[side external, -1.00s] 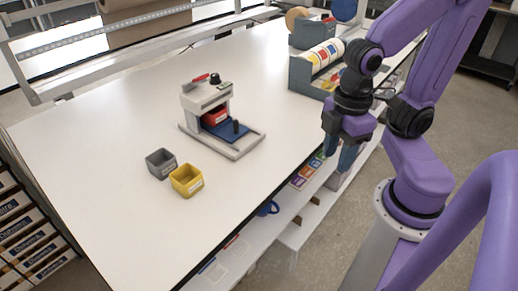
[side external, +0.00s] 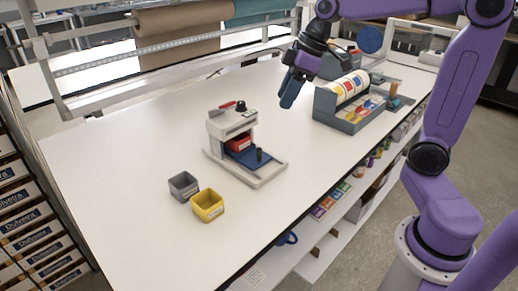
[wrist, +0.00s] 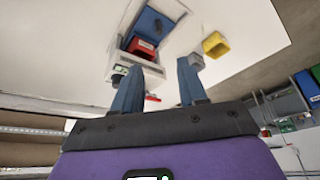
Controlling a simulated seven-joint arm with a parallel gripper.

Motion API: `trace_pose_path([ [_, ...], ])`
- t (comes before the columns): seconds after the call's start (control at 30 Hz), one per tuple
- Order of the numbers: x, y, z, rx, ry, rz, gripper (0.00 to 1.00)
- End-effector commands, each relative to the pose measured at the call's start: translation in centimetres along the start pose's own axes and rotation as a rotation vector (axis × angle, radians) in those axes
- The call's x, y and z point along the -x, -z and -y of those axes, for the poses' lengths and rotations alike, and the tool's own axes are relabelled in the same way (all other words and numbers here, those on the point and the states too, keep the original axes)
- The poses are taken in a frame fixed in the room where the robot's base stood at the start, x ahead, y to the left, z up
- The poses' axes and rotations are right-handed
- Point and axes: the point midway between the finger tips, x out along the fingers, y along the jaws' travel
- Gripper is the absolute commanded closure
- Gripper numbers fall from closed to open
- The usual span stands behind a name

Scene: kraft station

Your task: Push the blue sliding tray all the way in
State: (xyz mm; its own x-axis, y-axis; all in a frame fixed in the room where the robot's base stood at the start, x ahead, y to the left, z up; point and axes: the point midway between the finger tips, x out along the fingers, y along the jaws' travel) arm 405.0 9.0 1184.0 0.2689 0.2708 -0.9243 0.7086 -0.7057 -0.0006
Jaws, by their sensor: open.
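The blue sliding tray (side external: 248,157) sticks out of the front of a small grey-white press (side external: 232,124) on the table, with a dark upright knob on it. A red block (side external: 238,143) sits at the tray's inner end, under the press head. In the wrist view the blue tray (wrist: 154,25) and red block (wrist: 141,47) show beyond the fingers. My gripper (side external: 289,92) is raised above the table, behind and to the right of the press, apart from it. It is open and empty; its two blue fingers (wrist: 158,90) are spread in the wrist view.
A grey bin (side external: 184,186) and a yellow bin (side external: 208,205) stand in front of the press on the left. A grey label-roll dispenser (side external: 350,104) stands at the right.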

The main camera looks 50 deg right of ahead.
Motion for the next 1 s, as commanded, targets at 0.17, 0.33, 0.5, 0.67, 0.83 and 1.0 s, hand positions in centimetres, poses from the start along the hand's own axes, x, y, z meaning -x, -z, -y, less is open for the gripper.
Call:
trace_pose_path([
  [0.17,-1.3,0.0,-0.1,-0.002,0.001,0.0,0.58],
  [0.33,-4.2,-0.1,-0.1,-0.002,0.003,0.004,0.58],
  [0.5,-7.4,-0.1,-0.1,-0.002,0.002,0.004,0.58],
  [0.67,-10.3,-0.1,-0.1,-0.001,0.001,0.004,0.58],
  [0.83,-13.2,-0.1,-0.1,-0.001,0.0,0.004,0.58],
  [1.0,-15.4,0.0,-0.1,-0.002,-0.001,0.003,0.58],
])
